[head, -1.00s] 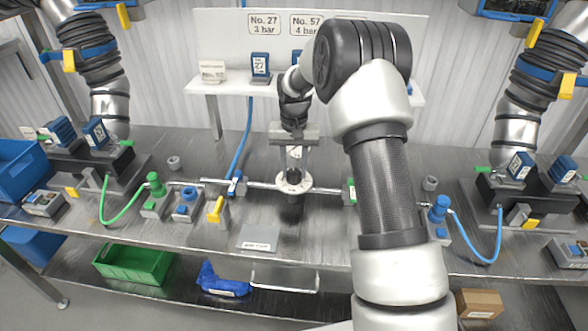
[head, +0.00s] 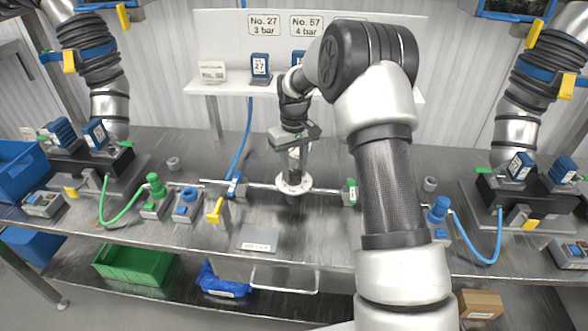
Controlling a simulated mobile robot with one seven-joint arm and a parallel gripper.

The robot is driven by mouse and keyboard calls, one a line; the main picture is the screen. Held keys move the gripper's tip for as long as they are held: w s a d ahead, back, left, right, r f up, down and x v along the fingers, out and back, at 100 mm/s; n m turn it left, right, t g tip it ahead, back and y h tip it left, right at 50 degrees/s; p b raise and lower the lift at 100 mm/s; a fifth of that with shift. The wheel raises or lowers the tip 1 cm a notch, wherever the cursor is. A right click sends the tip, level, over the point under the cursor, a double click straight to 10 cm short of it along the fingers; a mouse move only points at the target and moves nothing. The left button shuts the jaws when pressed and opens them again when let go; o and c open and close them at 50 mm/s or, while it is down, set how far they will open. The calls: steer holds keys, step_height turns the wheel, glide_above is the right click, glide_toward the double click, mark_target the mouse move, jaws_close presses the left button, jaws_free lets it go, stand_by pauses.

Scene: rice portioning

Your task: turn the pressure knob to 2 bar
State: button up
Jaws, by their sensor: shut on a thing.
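The pressure knob (head: 294,193) is a small dark piece in the middle of a round white dial (head: 282,187). The dial sits on the metal pipe at the centre of the bench in the head view. My gripper (head: 294,174) points straight down over the dial and is shut on the knob. The fingers and hand hide most of the knob, and the dial's marks and pointer are too small to read.
Signs on the back panel (head: 230,32) appear to read "No. 27, 3 bar" and "No. 57, 4 bar". A grey plate (head: 260,237) lies in front.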

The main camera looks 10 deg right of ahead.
mark_target(294, 172)
steer(key=shift+r, duration=0.1)
steer(key=o, duration=1.1)
steer(key=shift+c, duration=0.2)
step_height(294, 172, up, 17)
steer(key=shift+r, duration=0.2)
